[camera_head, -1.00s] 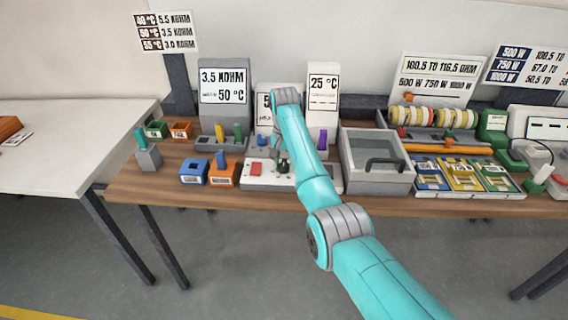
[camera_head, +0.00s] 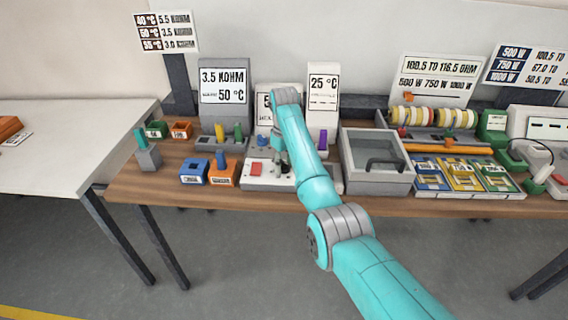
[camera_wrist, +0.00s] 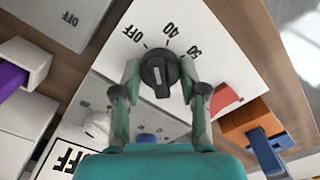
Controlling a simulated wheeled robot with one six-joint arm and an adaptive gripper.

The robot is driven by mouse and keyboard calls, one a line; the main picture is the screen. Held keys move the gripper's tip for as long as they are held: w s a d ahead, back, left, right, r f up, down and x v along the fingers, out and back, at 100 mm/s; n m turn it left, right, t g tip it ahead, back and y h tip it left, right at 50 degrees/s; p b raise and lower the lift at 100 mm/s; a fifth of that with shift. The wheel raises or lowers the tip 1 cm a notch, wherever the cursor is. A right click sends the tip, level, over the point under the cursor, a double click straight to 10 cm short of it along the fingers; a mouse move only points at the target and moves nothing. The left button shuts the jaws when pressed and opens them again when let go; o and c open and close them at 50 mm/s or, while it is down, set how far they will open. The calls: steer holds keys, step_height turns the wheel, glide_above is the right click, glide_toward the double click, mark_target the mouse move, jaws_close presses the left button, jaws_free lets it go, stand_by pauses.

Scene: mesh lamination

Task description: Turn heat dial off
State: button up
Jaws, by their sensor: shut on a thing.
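The heat dial (camera_wrist: 158,72) is a dark round knob with a pale pointer bar on a white panel (camera_wrist: 212,62). Marks for OFF, 40 and 50 are printed around it in the wrist view. The pointer's exact setting is hard to tell. My gripper (camera_wrist: 162,80) is shut on the dial, one finger on each side of it. In the head view my gripper (camera_head: 282,166) is low over the white control box (camera_head: 258,184), and my arm hides part of that box and the dial.
A red button (camera_head: 256,168) is left of my gripper on the same box. Blue (camera_head: 194,172) and orange (camera_head: 225,174) blocks stand further left. A grey lidded tray (camera_head: 376,178) is close on the right. Upright displays stand behind, including one reading 25 °C (camera_head: 323,90).

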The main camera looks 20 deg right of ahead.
mark_target(284, 162)
steer(key=n, duration=0.4)
steer(key=shift+n, duration=0.3)
stand_by(0.3)
steer(key=o, duration=1.1)
steer(key=shift+o, duration=0.3)
step_height(284, 162, up, 8)
steer(key=shift+f, duration=0.25)
